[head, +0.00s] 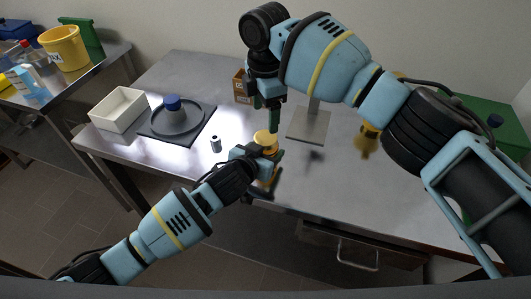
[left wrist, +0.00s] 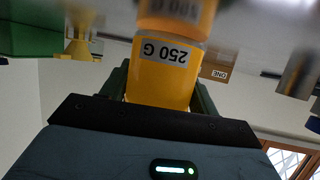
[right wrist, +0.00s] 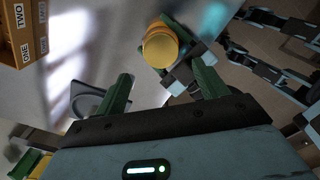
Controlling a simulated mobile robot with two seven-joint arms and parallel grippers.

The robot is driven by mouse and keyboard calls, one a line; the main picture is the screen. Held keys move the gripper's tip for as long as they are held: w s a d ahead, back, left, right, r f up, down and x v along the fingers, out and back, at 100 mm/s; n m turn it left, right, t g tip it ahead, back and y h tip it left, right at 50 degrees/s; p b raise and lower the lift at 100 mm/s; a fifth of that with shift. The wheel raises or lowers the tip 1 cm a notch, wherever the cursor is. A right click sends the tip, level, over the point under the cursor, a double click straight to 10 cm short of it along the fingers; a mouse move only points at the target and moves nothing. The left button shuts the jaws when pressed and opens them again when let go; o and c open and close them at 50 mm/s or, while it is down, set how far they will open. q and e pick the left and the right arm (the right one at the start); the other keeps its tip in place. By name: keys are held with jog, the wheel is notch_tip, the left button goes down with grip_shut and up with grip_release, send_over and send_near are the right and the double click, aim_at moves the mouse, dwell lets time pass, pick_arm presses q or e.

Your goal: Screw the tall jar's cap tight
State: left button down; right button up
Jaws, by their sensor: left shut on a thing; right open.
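The tall jar (left wrist: 165,82) is yellow-orange with a "250 G" label. It looks upright on the metal table, with its reflection beside its base in the left wrist view. My left gripper (head: 268,160) is shut around its body from the near left. The yellow cap (head: 265,138) sits on top of the jar; whether it is tight cannot be told. It also shows from above in the right wrist view (right wrist: 160,48). My right gripper (head: 274,127) points down just above the cap, open and empty. In the right wrist view the cap lies beyond its fingertips.
A grey stand (head: 308,126) and a yellow funnel-like thing (head: 367,140) stand to the right. A box labelled ONE and TWO (right wrist: 22,35) is behind. A small grey cylinder (head: 215,144), a dark mat (head: 151,131) with a blue-knobbed dish, and a white bin (head: 118,118) are left.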

aim_at(265, 137)
pick_arm(q)
jog(key=shift+f, duration=0.1)
pick_arm(e)
jog(key=shift+r+n, duration=0.3)
jog(key=shift+f, duration=4)
pick_arm(q)
jog(key=shift+d, duration=0.1)
pick_arm(e)
jog(key=c, duration=0.9)
jog(key=o, duration=1)
jog(key=shift+c, duration=0.2)
